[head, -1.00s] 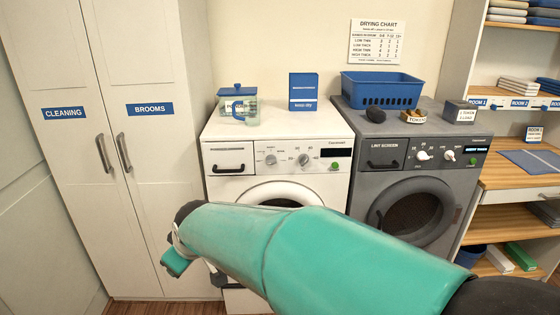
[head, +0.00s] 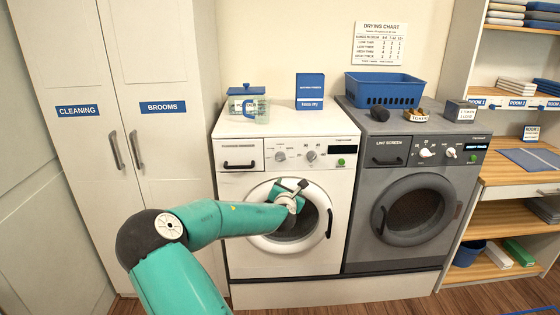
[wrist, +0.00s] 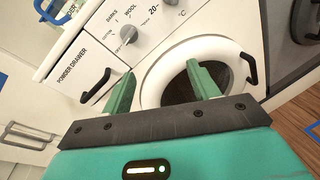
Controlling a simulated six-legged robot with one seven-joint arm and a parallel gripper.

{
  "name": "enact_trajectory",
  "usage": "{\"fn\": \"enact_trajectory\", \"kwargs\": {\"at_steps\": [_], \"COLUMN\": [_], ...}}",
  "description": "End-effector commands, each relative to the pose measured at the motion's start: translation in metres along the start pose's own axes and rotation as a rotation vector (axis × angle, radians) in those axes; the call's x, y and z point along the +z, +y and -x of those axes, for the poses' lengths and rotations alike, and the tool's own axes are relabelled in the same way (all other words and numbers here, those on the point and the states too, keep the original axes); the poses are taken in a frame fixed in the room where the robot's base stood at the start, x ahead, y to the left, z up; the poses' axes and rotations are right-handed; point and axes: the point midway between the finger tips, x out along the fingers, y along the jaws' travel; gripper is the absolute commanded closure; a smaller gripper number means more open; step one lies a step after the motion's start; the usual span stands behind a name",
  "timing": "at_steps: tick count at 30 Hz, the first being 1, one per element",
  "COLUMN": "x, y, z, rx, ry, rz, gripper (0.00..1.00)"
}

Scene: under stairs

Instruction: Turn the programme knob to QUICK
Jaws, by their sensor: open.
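The programme knob (head: 280,157) is the grey left dial on the white washer's control panel. In the wrist view the knob (wrist: 128,35) sits above my left finger, with DARKS and WOOL printed near it; I cannot read QUICK or be sure of its setting. A second knob (head: 310,156) is to its right, near 20 and °C in the wrist view. My gripper (head: 292,189) is open and empty in front of the washer door, below the knobs and apart from them. Its two green fingers (wrist: 160,67) show in the wrist view.
The powder drawer (head: 240,154) with its dark handle is left of the knobs. The round washer door (head: 255,215) is behind my gripper. A grey dryer (head: 365,245) stands to the right. A container (head: 246,103) and a blue box (head: 310,88) stand on top of the washer.

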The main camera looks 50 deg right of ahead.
Motion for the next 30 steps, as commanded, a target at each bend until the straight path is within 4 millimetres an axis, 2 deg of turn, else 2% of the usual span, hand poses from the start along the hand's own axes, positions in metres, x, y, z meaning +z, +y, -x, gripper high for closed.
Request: {"fn": "enact_trajectory", "kwargs": {"at_steps": [3, 6, 9, 14, 17, 30], "x": [0.010, 0.014, 0.015, 0.015, 0.016, 0.021], "y": [0.010, 0.023, 0.031, 0.037, 0.039, 0.056], "z": [-0.015, -0.020, -0.022, -0.028, -0.040, -0.115], "rx": [0.088, 0.150, 0.188, 0.204, 0.203, 0.202], "ry": [-0.069, -0.110, -0.133, -0.144, -0.143, -0.141], "rz": [0.296, 0.475, 0.581, 0.624, 0.622, 0.618], "gripper": [0.40, 0.40, 0.40, 0.40, 0.40, 0.40]}}
